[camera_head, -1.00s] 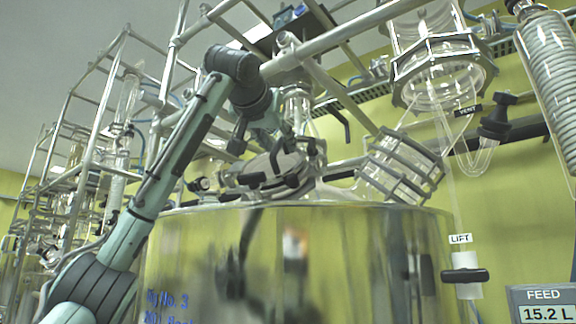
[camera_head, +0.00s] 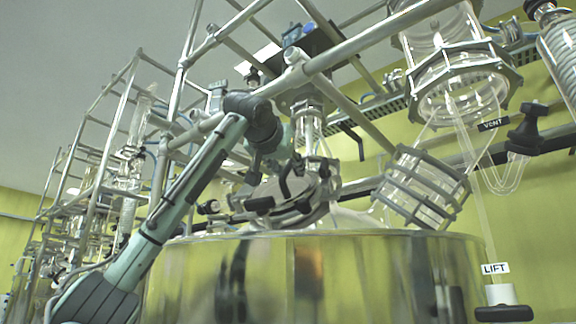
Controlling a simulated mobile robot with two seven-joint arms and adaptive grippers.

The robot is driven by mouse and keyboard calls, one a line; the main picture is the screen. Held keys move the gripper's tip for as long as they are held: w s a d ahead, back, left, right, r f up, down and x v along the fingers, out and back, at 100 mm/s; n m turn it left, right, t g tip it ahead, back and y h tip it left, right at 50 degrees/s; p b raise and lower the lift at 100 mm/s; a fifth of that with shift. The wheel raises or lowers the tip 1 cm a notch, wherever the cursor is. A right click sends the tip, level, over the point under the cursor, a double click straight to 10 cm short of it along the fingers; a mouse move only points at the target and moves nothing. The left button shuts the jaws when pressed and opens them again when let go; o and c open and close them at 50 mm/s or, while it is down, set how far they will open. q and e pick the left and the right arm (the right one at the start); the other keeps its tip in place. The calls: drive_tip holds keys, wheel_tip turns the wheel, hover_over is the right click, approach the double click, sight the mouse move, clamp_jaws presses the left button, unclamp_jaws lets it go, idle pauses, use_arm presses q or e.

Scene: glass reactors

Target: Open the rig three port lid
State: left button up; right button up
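The rig three vessel (camera_head: 390,270) is a large shiny metal drum with a glass top, filling the lower middle. On its top is the round port lid (camera_head: 300,212), a grey metal-rimmed disc with dark clamp knobs. My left arm rises from the lower left, bends at a dark joint and comes down to the lid. My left gripper (camera_head: 290,178) is dark and small, right at the lid's upper side. It overlaps the lid and clamp parts, so its fingers and any contact are unclear. My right gripper is not in view.
A glass flanged neck (camera_head: 422,188) stands tilted right of the lid. A metal frame bar (camera_head: 370,42) crosses above my arm. A glass column (camera_head: 458,75) hangs at upper right, near the VENT valve (camera_head: 528,128). The LIFT valve (camera_head: 503,300) is at lower right.

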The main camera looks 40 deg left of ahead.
use_arm(q)
clamp_jaws()
idle(0.7)
